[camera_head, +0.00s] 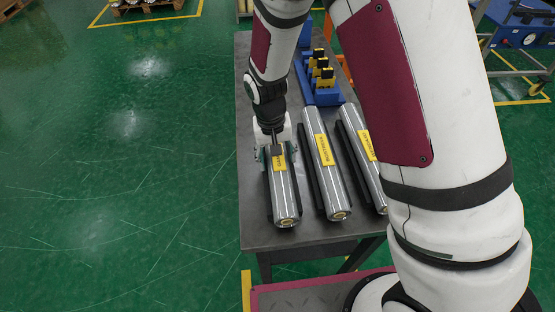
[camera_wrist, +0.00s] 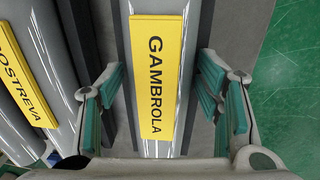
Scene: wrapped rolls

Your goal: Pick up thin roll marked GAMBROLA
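The roll marked GAMBROLA (camera_head: 286,205) is the leftmost silver roll on the dark table, with a yellow label. In the wrist view this roll (camera_wrist: 162,22) runs down the middle, and its yellow label reads GAMBROLA. My gripper (camera_head: 276,155) is over the far part of this roll in the head view. In the wrist view my gripper (camera_wrist: 160,85) is open, with one green-padded finger on each side of the roll. Gaps show between the pads and the roll. Whether the fingertips reach below its sides is hard to tell.
A middle roll (camera_head: 327,175) with a yellow label, partly reading OSTREVA (camera_wrist: 22,75), lies to the right. A third roll (camera_head: 358,130) is partly hidden by my arm. Dark bars lie beside the rolls. A blue rack (camera_head: 322,97) stands behind on the table (camera_head: 258,228).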

